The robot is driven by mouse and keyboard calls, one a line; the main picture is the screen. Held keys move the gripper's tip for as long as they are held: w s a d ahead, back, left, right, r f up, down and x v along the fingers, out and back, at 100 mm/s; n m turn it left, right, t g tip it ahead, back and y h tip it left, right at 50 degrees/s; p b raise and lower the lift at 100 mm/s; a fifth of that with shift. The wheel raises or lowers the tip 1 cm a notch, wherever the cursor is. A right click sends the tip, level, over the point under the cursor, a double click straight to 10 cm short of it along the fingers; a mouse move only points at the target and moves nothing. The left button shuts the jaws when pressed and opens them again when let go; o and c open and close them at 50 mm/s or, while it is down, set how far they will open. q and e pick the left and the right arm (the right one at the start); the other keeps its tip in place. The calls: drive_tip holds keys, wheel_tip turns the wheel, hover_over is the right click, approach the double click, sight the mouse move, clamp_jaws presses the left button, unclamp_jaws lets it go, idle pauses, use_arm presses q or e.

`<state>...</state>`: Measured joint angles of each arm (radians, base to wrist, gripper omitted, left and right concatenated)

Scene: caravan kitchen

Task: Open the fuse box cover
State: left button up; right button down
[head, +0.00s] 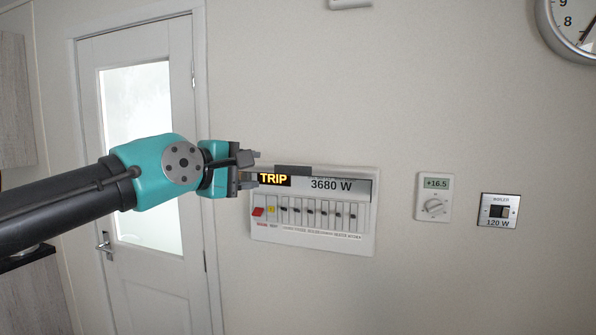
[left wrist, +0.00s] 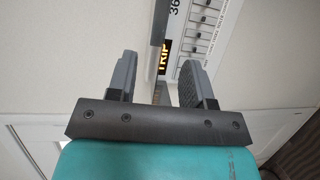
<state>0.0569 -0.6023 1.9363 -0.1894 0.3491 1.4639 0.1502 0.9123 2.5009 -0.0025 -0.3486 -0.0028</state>
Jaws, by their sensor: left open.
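The fuse box (head: 312,238) is a white panel on the wall, with a lit yellow "TRIP" display, "3680 W" and a row of switches. A dark grey bar (head: 293,169) runs along its top edge; I cannot tell whether it is the cover or its handle. The switches show plainly, so I cannot tell how the cover stands. My left gripper (head: 250,169) is open at the panel's upper left corner. In the left wrist view, part of the fuse box (left wrist: 205,35) and a grey strip (left wrist: 158,25) show beyond the open fingers (left wrist: 156,80). Contact is unclear.
A thermostat (head: 434,197) reading +16.5 and a boiler switch (head: 499,210) are on the wall to the right. A white door (head: 150,230) with a frosted pane is behind my left arm. A clock (head: 572,28) hangs at upper right. The wall between is bare.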

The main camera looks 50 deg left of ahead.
sight(292, 170)
use_arm(q)
drive_tip(key=w, duration=0.4)
drive_tip(key=w+f, duration=0.1)
drive_tip(key=w, duration=0.4)
drive_tip(key=w+a+f, duration=0.1)
drive_tip(key=w, duration=0.4)
drive_tip(key=shift+w, duration=0.2)
clamp_jaws()
